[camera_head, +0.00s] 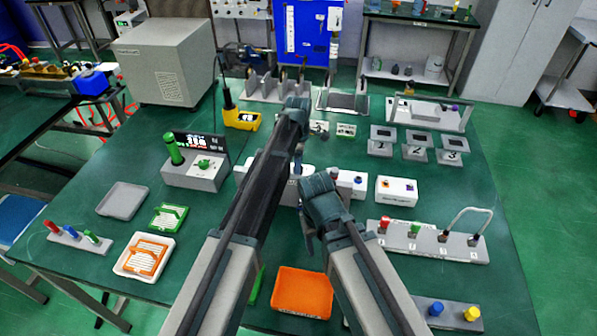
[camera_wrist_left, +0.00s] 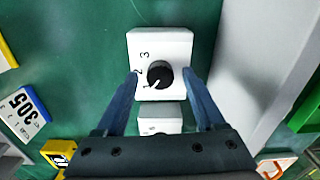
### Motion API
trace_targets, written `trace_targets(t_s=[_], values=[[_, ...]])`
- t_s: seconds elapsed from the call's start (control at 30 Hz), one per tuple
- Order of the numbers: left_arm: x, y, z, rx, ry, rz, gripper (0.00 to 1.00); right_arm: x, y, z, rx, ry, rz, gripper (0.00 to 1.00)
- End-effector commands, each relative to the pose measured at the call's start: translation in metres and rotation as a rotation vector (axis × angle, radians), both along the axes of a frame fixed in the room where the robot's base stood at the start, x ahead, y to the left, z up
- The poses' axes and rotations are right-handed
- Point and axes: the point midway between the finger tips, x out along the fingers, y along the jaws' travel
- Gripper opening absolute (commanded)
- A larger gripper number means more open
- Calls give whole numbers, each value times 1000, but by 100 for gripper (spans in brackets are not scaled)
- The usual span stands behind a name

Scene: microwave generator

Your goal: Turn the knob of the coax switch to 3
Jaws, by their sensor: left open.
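The coax switch (camera_wrist_left: 174,44) is a white box in the left wrist view, printed with 1, 2 and 3. Its round black knob (camera_wrist_left: 160,75) has a white pointer line toward the lower left, close to the 1. My left gripper (camera_wrist_left: 160,76) is open, with one blue finger on each side of the knob; I cannot tell whether they touch it. In the head view my left gripper (camera_head: 297,165) hangs over the middle of the table, and my arms hide much of the switch. My right gripper (camera_head: 322,195) is beside it, its fingers mostly hidden.
A grey instrument with a green handle (camera_head: 196,170) stands left of my arms. A white box (camera_head: 396,190) stands to the right. A yellow meter (camera_head: 242,119) is behind. An orange tray (camera_head: 302,292) lies in front. In the wrist view, a smaller white box (camera_wrist_left: 147,118) sits close to the switch.

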Motion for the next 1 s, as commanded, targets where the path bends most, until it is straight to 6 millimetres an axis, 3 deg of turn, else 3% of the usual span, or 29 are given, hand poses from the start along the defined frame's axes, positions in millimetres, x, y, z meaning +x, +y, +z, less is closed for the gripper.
trace_targets(t_s=[0.27, 0.7, 1.0], values=[[0, 0, -2, 0, 0, 0, 71, 0, 0, -2, 0, 0, 0, 62], [0, 0, -2, 0, 0, 0, 0, 0, 0, -2, 0, 0, 0, 62], [0, 0, -2, 0, 0, -28, 0, 0, 0, -2, 0, 0, 0, 62]])
